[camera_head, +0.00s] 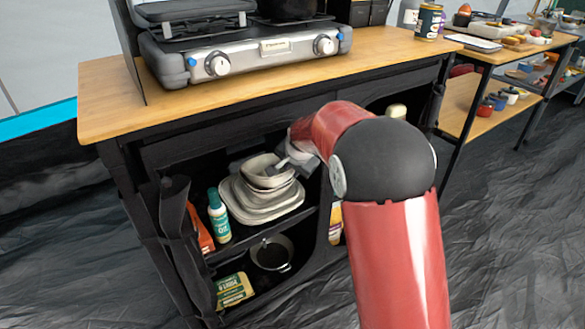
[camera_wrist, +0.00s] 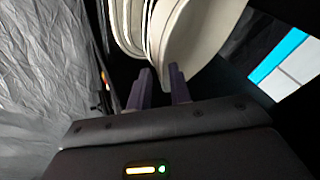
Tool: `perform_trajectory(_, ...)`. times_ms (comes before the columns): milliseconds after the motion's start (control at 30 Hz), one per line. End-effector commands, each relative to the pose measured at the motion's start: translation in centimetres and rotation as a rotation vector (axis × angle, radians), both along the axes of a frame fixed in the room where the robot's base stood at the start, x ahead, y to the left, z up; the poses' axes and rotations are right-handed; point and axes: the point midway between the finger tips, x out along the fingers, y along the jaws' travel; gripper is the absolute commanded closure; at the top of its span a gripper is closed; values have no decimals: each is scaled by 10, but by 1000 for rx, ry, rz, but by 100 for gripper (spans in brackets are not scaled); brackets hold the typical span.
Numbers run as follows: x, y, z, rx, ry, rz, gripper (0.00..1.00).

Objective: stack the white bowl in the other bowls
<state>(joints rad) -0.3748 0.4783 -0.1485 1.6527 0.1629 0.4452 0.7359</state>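Pale bowls (camera_head: 267,170) sit nested on a stack of plates (camera_head: 264,207) on the upper shelf of the black cabinet, in the head view. I cannot tell which of them is the white bowl. My gripper (camera_head: 286,158) is at the right side of the bowls, partly hidden by my arm.
A green-capped bottle (camera_head: 218,216) stands left of the plates. A dark pot (camera_head: 271,253) is on the shelf below. The wooden counter (camera_head: 120,100) with a stove (camera_head: 240,50) lies above, and the shelf space is tight.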

Motion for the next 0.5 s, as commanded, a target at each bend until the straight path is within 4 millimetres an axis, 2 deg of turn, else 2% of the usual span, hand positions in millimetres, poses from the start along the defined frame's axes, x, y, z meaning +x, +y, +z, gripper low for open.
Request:
perform_trajectory(300,0,0,1,0,0,0,75)
perform_trajectory(500,-3,-1,20,0,-3,1,75)
